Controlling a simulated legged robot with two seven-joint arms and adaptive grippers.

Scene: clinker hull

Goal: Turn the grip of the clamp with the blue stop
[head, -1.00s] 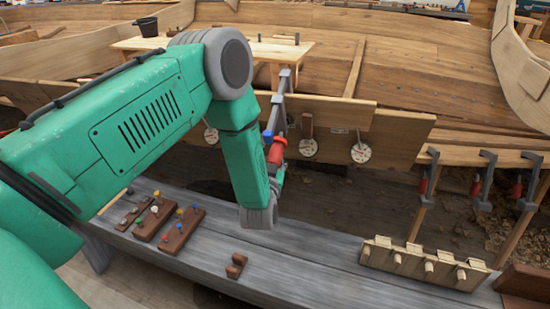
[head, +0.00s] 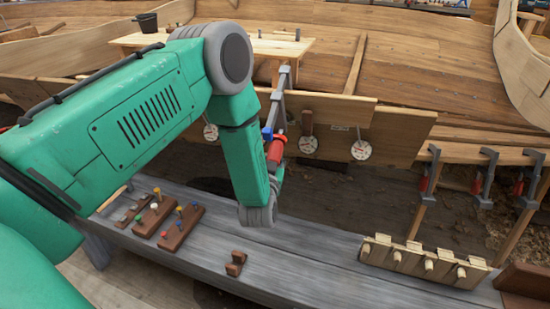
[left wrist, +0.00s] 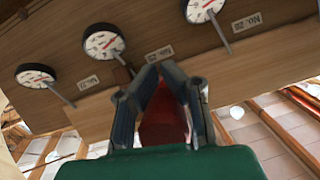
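The clamp (head: 281,98) with the blue stop (head: 267,134) is fixed on the edge of the hull plank in the head view, its bar upright. Its red grip (head: 277,150) hangs below the blue stop. My left forearm comes down in front of it, and my left gripper is mostly hidden behind the forearm there. In the left wrist view, my left gripper (left wrist: 160,78) has its dark fingers on both sides of the red grip (left wrist: 162,125), with the tips close together, and appears shut on it. The blue stop is not visible in that view. My right gripper is not in view.
Round dials (head: 361,150) hang along the plank near the clamp. More red-gripped clamps (head: 480,178) stand at the right. The grey bench (head: 300,257) below carries brown peg blocks (head: 181,228), a small brown block (head: 236,263) and a pale rack (head: 424,262) with pegs.

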